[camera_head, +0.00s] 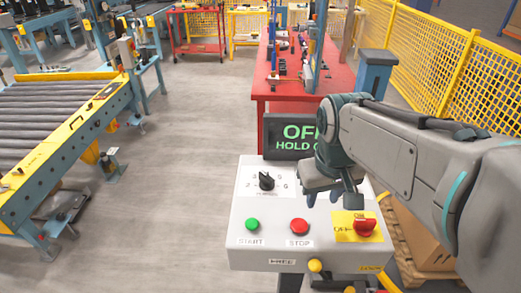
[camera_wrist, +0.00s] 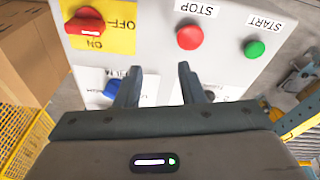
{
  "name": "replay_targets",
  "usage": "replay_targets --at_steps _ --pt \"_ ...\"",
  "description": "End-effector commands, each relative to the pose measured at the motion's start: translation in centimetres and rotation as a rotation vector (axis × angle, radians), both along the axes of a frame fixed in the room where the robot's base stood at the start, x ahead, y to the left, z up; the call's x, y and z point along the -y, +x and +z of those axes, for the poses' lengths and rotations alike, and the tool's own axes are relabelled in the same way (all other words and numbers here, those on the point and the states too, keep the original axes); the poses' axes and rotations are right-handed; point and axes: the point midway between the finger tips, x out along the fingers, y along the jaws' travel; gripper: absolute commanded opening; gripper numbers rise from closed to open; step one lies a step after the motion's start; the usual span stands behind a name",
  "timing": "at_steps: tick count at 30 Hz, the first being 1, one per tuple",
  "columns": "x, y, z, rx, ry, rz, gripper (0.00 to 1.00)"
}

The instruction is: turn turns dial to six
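The turns dial (camera_head: 266,181) is a black knob on a white label at the upper left of the control box (camera_head: 245,211) in the head view. Numbers ring it, with a 6 at its right; its exact setting is too small to read. In the wrist view, a dark bit of it (camera_wrist: 209,95) shows partly hidden beside the right finger. My gripper (camera_head: 323,197) is over the box's middle, right of the dial and apart from it. In the wrist view, the fingers (camera_wrist: 159,76) are spread with nothing between them.
The box carries a green START button (camera_head: 252,225), a red STOP button (camera_head: 299,226) and a red ON/OFF switch (camera_head: 364,227). A blue knob (camera_wrist: 112,89) is partly behind the left finger. A partly hidden display (camera_head: 290,137) stands behind. Floor left of the box is clear.

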Motion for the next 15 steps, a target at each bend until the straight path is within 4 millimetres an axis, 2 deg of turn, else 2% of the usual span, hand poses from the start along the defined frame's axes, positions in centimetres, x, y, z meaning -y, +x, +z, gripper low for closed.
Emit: replay_targets --at_steps 1,6,10,15 --pt "-1.2 2.0 1.3 -0.021 -0.013 0.061 0.35" --pt "-5.4 7.2 4.5 -0.097 -0.04 0.279 0.35" --pt "-8.3 10.2 6.0 -0.142 -0.043 0.413 0.35" --pt "-10.5 12.3 7.1 -0.175 -0.037 0.52 0.35"
